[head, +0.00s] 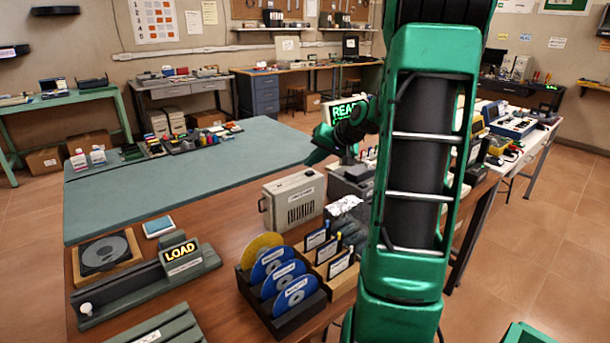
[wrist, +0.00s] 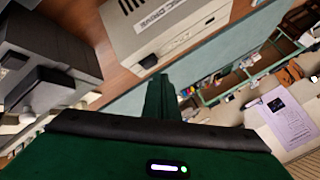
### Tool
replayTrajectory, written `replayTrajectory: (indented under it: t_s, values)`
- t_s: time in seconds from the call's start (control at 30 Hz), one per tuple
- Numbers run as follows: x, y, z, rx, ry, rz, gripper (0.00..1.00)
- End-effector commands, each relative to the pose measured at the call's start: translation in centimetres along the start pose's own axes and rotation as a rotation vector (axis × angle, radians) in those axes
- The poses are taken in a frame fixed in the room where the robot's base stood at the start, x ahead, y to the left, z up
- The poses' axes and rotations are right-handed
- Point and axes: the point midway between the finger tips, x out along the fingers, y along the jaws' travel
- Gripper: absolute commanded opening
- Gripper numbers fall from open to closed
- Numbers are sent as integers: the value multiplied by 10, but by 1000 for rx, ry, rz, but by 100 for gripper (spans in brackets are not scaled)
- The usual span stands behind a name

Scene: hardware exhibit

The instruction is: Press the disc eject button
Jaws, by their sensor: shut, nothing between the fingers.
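A beige box lettered "DRIVE" (wrist: 165,28) is at the top of the wrist view, tilted in the picture, with dark vent slots. A small dark spot (wrist: 149,61) shows low on its face; I cannot tell whether it is the eject button. A beige vented box (head: 292,203) stands on the wooden bench in the head view and looks like the same drive. My gripper (wrist: 163,79) is shut and empty, its tips appearing just below the box's lower edge; contact cannot be judged. In the head view my gripper (head: 314,158) is small, above and behind the box.
A dark grey unit (head: 350,187) stands right beside the beige box. A rack of discs (head: 282,318) is in front. A LOAD unit (head: 150,280) with a dark disc (head: 104,252) is at left. The blue-green mat (head: 190,190) is mostly clear in its middle.

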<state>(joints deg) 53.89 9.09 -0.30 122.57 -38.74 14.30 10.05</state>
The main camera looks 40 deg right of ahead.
Motion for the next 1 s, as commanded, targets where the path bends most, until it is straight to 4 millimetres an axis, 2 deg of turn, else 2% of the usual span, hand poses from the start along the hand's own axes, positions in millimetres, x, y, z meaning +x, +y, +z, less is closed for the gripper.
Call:
replayTrajectory:
  t_s: [1.0]
  values:
    - [6, 6, 6, 0, 0, 0, 0]
